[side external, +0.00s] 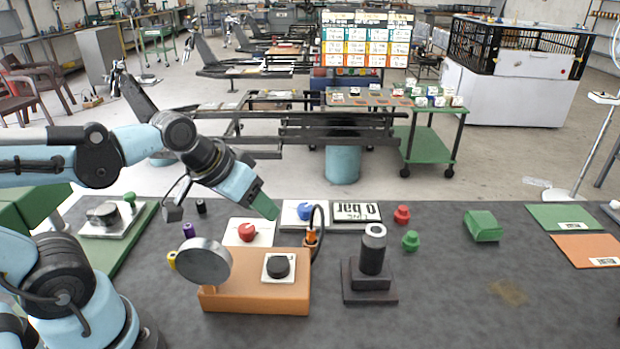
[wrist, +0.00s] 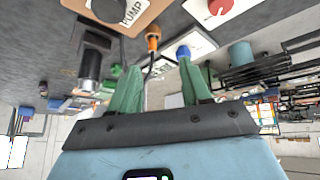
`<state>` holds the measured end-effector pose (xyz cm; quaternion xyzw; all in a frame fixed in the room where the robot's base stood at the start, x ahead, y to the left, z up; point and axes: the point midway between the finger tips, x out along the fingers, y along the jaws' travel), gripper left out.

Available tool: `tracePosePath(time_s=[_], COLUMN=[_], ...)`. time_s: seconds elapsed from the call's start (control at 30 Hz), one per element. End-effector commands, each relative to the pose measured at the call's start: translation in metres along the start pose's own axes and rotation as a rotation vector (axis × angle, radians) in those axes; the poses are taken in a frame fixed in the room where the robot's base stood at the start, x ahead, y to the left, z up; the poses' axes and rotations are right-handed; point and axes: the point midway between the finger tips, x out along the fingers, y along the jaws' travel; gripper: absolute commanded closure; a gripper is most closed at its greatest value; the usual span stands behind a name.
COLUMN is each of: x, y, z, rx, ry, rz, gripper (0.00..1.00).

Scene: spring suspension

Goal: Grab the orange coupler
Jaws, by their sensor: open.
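The orange coupler (side external: 311,238) stands at the back right corner of the orange pump box (side external: 255,297), with a black hose looping up from it. It also shows in the wrist view (wrist: 153,39), beyond the fingertips. My gripper (side external: 266,207) is up and to the left of the coupler, pointing down and right, clear of it. In the wrist view my gripper (wrist: 160,66) has two green fingers spread wide with nothing held between them. The coupler's lower end is partly hidden by the box in the side view.
A round gauge (side external: 203,261) and a black knob (side external: 278,266) are on the box. A dark post (side external: 373,250) stands to its right. Plates with a red knob (side external: 246,232) and a blue knob (side external: 305,211) lie behind. The right front mat is mostly clear.

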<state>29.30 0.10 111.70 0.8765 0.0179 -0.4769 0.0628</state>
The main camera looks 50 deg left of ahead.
Motion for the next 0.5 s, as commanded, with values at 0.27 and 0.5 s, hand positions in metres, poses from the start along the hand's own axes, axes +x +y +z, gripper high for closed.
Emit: tracePosePath(time_s=[0.27,0.5], x=[0.023,0.047], y=[-0.004,-0.011], z=[-0.017,-0.033], rx=[-0.561,-1.033], ry=[-0.207,-0.418], rz=[0.112,0.221], gripper=[0.53,0.53])
